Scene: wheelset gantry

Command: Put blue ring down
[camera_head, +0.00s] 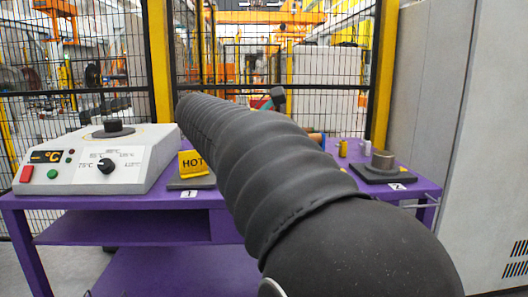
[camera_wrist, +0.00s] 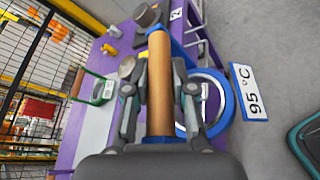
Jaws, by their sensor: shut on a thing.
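In the wrist view my gripper (camera_wrist: 161,86) has its two fingers closed in on either side of a brown, round-sided piece. The blue ring (camera_wrist: 230,108) shows just right of this piece, partly behind the right finger, with a white 95 °C label beside it.
A grey cabinet (camera_head: 470,140) stands at right; mesh fencing runs behind.

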